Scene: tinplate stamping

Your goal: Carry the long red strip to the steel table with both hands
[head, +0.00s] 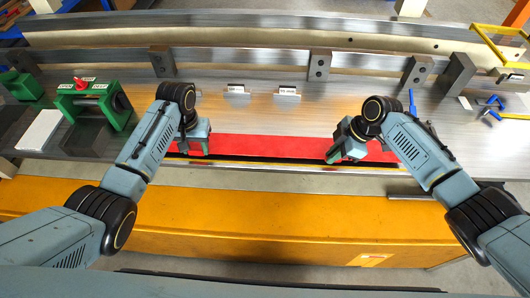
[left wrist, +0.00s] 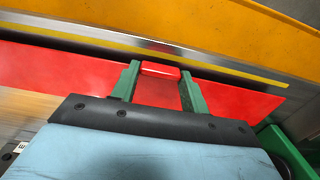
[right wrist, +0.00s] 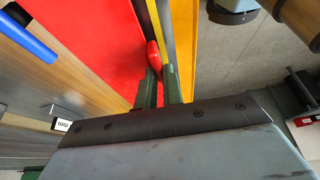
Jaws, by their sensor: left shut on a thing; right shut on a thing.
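The long red strip (head: 265,147) stretches between my two grippers along the front edge of the brushed steel table (head: 225,112). My left gripper (head: 196,148) is at its left part. In the left wrist view its green fingers (left wrist: 161,85) stand on either side of a raised red grip (left wrist: 160,69) on the strip (left wrist: 60,70). My right gripper (head: 347,152) is at its right part. In the right wrist view its fingers (right wrist: 160,80) close on a similar red grip (right wrist: 153,55). I cannot tell whether the strip touches the table.
A green device with a red knob (head: 82,84) stands at the left. Two small label holders (head: 287,92) stand mid-table. Blue-handled tools (head: 490,108) lie at the right. Long steel bars (head: 240,62) run along the back. A yellow panel (head: 250,225) is in front.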

